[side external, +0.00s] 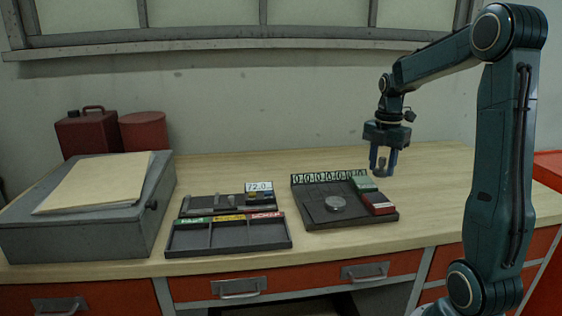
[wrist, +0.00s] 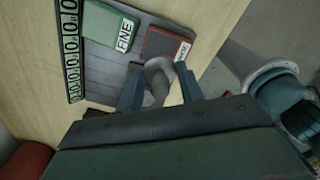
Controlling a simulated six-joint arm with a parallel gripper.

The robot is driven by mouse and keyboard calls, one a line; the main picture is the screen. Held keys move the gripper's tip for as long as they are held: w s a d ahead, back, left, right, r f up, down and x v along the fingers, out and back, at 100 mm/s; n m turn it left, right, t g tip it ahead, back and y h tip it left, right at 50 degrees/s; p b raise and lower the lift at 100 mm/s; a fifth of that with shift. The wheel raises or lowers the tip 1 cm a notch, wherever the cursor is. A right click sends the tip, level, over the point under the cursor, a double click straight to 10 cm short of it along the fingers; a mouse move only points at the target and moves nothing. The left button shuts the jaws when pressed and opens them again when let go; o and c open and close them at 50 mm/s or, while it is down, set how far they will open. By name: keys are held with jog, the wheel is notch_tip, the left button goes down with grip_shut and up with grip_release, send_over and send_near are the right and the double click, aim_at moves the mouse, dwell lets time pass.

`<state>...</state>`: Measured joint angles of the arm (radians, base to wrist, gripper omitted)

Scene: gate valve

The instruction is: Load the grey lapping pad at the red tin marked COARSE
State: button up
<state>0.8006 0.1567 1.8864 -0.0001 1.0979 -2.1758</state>
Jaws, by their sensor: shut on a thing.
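My gripper (side external: 382,170) is shut on a small grey rounded piece, which I take to be the lapping pad (wrist: 157,78). It is held above the table near the right end of the dark tray (side external: 312,212). The red tin (side external: 378,203) lies at the tray's right side; in the wrist view the red tin (wrist: 165,38) carries a white label, just beyond the held pad. The label is too blurred to read fully. The green tin (side external: 363,184) is behind it, and reads FINE in the wrist view (wrist: 105,27). The pad's underside is hidden.
A black tray with green, yellow and red labels (side external: 190,237) and a 72.0 display (side external: 259,187) stand left. A grey box (side external: 90,215) stands far left.

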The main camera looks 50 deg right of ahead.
aim_at(377, 198)
jog(key=shift+f, duration=0.1)
jog(key=shift+f, duration=2.9)
jog(key=shift+f, duration=0.65)
dwell(0.8)
jog(key=shift+r, duration=0.2)
jog(key=shift+r, duration=3.4)
jog(key=shift+w, duration=0.1)
